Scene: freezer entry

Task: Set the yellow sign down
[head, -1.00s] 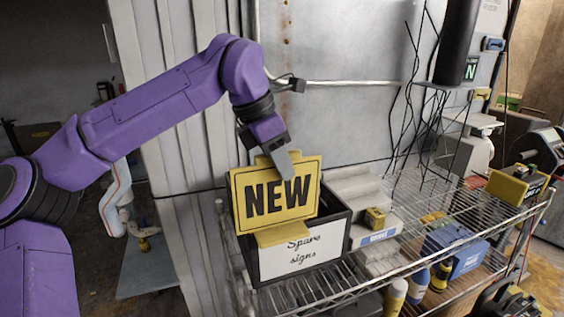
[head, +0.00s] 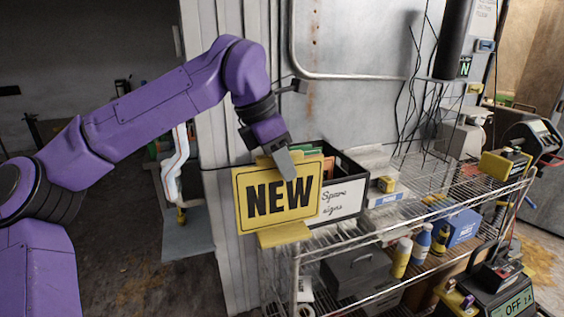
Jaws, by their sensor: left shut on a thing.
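The yellow sign (head: 278,200), with NEW in black letters, is held upright in my left gripper (head: 284,168). The gripper is shut on its top edge from above. A yellow foot (head: 283,235) juts out at the sign's lower edge. The sign hangs in front of the wire shelf's left end and covers part of the black bin (head: 353,170) labelled "Spare signs". Green and orange items show inside the bin. I cannot tell that the sign touches anything below. My right gripper is not in view.
The wire shelf (head: 420,195) holds a small yellow box (head: 386,184) beside the bin and a yellow-black device (head: 503,165) at the right. Bottles and a blue box (head: 458,227) stand on the lower level. Open floor (head: 130,255) lies left of the shelf.

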